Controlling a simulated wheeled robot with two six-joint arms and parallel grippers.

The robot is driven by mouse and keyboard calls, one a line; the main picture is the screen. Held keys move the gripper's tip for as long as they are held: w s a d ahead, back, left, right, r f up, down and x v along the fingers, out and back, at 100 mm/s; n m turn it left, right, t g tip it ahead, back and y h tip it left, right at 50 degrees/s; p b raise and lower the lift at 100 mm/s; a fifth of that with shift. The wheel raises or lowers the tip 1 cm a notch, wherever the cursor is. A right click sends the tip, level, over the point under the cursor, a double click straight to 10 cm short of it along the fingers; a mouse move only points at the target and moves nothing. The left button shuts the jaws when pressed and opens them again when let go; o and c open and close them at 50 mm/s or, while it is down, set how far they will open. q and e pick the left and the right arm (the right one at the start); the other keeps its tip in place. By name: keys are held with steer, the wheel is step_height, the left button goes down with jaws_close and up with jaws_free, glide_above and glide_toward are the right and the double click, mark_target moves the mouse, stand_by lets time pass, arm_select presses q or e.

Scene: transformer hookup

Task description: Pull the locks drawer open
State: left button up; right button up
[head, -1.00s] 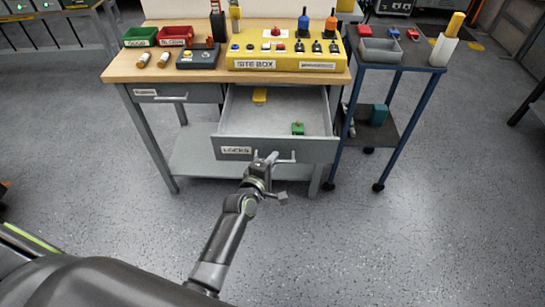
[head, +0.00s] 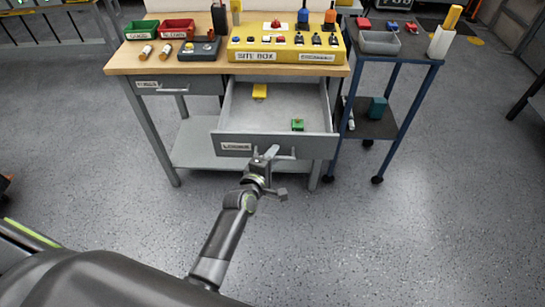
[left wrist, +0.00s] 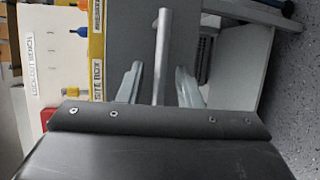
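The locks drawer (head: 236,146), a grey drawer with a "LOCKS" label on its front, stands pulled well out from under the bench top. A yellow item (head: 259,91) and a green item (head: 297,125) lie inside it. My left gripper (head: 268,156) is at the drawer's handle. In the left wrist view the handle bar (left wrist: 162,50) runs between the two fingers of my left gripper (left wrist: 160,85). The fingers stand apart, with a gap visible on each side of the bar. My right gripper is not in view.
The wooden bench top (head: 150,62) carries a yellow site box (head: 285,58), a green bin (head: 141,30) and a red bin (head: 178,29). A closed drawer (head: 158,88) is on the left. A trolley (head: 405,55) stands at right. The floor in front is clear.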

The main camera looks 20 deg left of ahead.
arm_select(q)
steer(key=b+v, duration=0.2)
steer(key=v, duration=1)
stand_by(0.5)
steer(key=s+a+f+m+g+y+p, duration=0.1)
steer(key=s+f+m+g, duration=0.35)
steer(key=f, duration=0.85)
steer(key=s+a+f+m+g+p, duration=0.1)
steer(key=s+a+f+m+g, duration=0.15)
steer(key=s+f, duration=0.7)
steer(key=s+a+f+m+g+y, duration=0.1)
steer(key=s+a+f+m+g, duration=0.2)
steer(key=s+f, duration=0.6)
steer(key=s+a+f+m+g+y+p, duration=0.1)
steer(key=s+a+f+m+g, duration=0.3)
steer(key=s, duration=1.1)
step_height(320, 180, down, 6)
steer(key=a+m, duration=0.1)
steer(key=m, duration=0.2)
steer(key=shift+r+g, duration=0.2)
steer(key=shift+g, duration=0.1)
